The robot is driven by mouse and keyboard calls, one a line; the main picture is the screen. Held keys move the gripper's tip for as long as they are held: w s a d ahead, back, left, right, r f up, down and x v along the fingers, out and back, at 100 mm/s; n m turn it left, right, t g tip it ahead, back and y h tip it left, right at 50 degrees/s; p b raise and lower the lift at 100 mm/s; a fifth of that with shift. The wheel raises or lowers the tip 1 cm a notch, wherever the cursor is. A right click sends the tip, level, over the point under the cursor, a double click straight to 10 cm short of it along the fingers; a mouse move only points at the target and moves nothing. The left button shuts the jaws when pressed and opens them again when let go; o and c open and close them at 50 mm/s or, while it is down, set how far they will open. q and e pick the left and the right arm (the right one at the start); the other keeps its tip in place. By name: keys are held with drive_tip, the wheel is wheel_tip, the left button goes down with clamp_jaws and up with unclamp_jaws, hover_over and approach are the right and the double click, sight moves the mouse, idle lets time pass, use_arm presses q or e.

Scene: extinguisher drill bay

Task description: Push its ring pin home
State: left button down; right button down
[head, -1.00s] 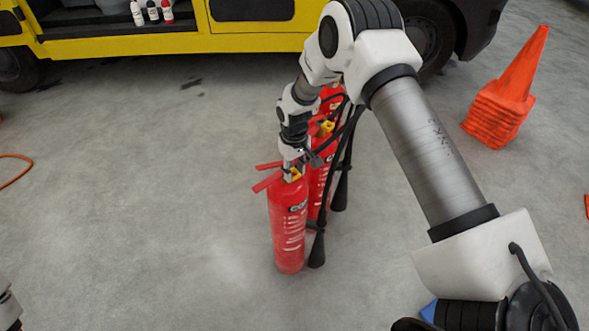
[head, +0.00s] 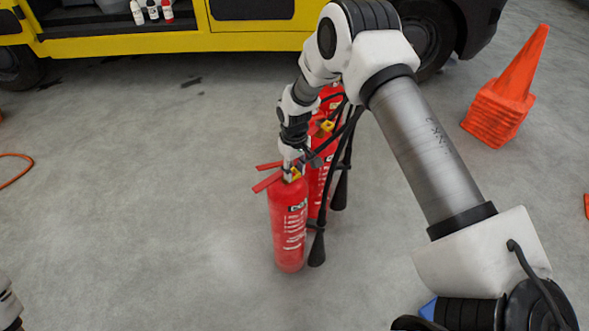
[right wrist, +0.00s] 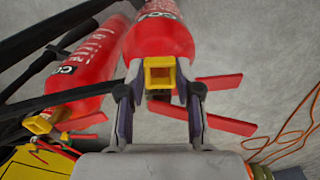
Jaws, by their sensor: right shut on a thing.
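The nearest red extinguisher (head: 287,225) stands upright on the concrete floor, its red levers (head: 267,178) pointing left. Its yellow ring pin (head: 296,173) shows at the valve; in the right wrist view the ring (right wrist: 159,64) is a square loop between my fingers. My right gripper (head: 290,166) comes down from above onto the valve. In the right wrist view its fingers (right wrist: 160,84) are closed on the ring pin from both sides. How deep the pin sits in the valve is hidden. Of my left arm, only a piece shows at the bottom left edge.
More red extinguishers (head: 319,172) with yellow rings and black hoses and horns stand close behind and to the right. A yellow vehicle (head: 150,44) is at the back, orange cones (head: 498,110) at the right, an orange hose (head: 18,158) at the left.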

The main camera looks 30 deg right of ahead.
drive_tip(key=shift+w+r, duration=0.15)
drive_tip(key=c, duration=0.7)
unclamp_jaws()
wheel_tip(320, 180, up, 12)
drive_tip(key=shift+m, duration=0.8)
drive_tip(key=s+a+f+p, duration=0.2)
drive_tip(key=s+f+p, duration=0.1)
drive_tip(key=s, duration=0.8)
drive_tip(key=s+a+f+p, duration=0.3)
drive_tip(key=s+f, duration=0.2)
drive_tip(key=s, duration=0.6)
drive_tip(key=s+a+f+p, duration=0.3)
drive_tip(key=s+f+p, duration=0.1)
drive_tip(key=s, duration=0.8)
